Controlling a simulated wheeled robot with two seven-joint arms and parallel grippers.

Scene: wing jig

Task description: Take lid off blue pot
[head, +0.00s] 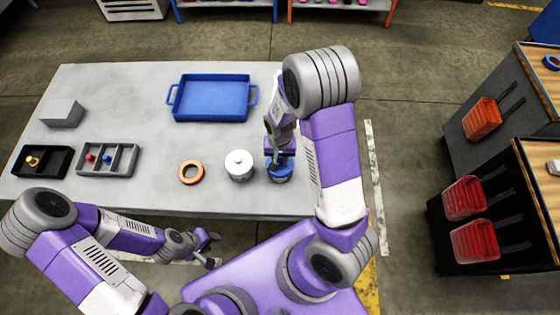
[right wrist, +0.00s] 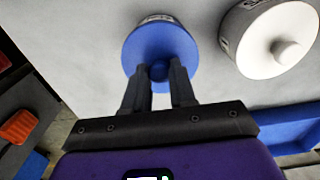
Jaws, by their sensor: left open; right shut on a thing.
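The blue pot (head: 281,176) stands near the front right of the grey table. My right gripper (head: 280,158) is over it. In the right wrist view, the fingers of my right gripper (right wrist: 160,75) are shut on the knob of the round blue lid (right wrist: 150,42). A sliver of the pot's side (right wrist: 155,18) shows past the lid's rim. I cannot tell whether the lid rests on the pot or is slightly raised. My left gripper (head: 212,249) is open and empty, off the table's front edge.
A white-lidded pot (head: 239,165) stands just left of the blue pot, with an orange ring (head: 191,173) further left. A blue tray (head: 212,98) lies behind.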

